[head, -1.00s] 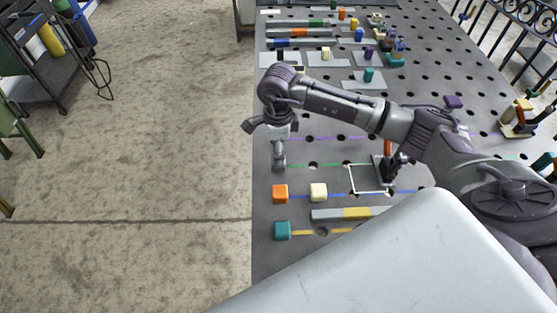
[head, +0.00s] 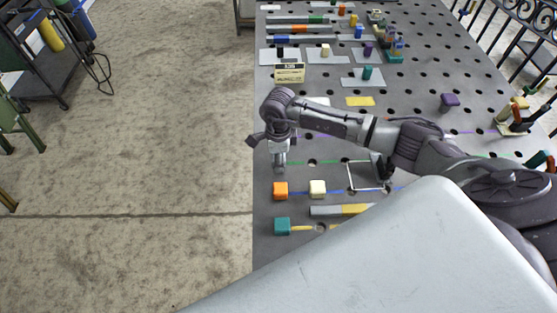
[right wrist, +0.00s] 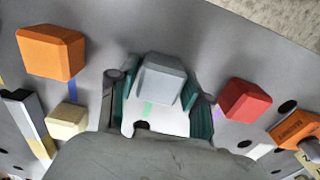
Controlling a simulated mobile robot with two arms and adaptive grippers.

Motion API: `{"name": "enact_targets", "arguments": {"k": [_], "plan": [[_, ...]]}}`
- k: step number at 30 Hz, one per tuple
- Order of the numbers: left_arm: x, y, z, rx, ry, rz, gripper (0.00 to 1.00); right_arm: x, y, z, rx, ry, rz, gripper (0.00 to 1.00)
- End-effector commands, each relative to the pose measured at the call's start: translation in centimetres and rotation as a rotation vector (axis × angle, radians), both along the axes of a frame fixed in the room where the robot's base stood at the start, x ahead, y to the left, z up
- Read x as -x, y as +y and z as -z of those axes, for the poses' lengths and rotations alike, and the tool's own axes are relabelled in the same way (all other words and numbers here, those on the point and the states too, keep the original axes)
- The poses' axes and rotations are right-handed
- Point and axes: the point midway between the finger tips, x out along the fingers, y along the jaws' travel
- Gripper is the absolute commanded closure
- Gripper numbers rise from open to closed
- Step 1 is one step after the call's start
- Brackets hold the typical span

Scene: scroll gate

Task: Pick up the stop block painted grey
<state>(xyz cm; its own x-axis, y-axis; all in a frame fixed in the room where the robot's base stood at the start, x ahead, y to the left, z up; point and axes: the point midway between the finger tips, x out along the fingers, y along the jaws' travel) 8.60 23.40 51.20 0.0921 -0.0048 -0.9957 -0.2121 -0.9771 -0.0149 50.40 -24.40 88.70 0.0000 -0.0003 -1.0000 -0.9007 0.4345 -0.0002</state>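The grey stop block (right wrist: 162,80) stands on the dark table in the right wrist view, on a green line. My right gripper (right wrist: 162,92) has its two teal-padded fingers on either side of it. The fingers look spread, with narrow gaps to the block; firm contact is not visible. In the head view my right gripper (head: 279,162) points down near the table's left edge, and the grey block is hard to tell apart from it. My left gripper is not in view.
An orange block (head: 280,190) and a cream block (head: 318,188) stand just nearer than the gripper. A teal block (head: 282,226) is at the front. A red block (right wrist: 245,99) stands close to the right finger. A grey-yellow bar (head: 341,210) lies nearby.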

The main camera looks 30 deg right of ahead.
Motion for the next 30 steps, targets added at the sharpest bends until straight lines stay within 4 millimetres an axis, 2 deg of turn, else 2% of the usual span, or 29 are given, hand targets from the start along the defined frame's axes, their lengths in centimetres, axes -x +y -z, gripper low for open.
{"name": "enact_targets", "arguments": {"k": [1,6,8,20,27,30], "plan": [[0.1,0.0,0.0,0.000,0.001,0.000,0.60,0.0,0.0,0.0,0.000,0.000,0.000,0.64],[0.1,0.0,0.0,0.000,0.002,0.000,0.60,0.0,0.0,0.0,0.000,0.000,0.000,0.93],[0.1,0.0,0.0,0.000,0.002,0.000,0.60,0.0,0.0,-0.1,0.000,0.000,0.000,1.00],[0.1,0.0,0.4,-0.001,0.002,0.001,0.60,-0.1,0.0,-0.7,-0.002,-0.003,0.000,1.00],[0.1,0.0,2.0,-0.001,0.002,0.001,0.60,-0.2,0.0,-3.7,-0.001,-0.008,-0.001,1.00],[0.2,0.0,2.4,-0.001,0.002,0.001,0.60,1.3,-1.1,-4.8,0.003,-0.003,0.001,1.00]]}}
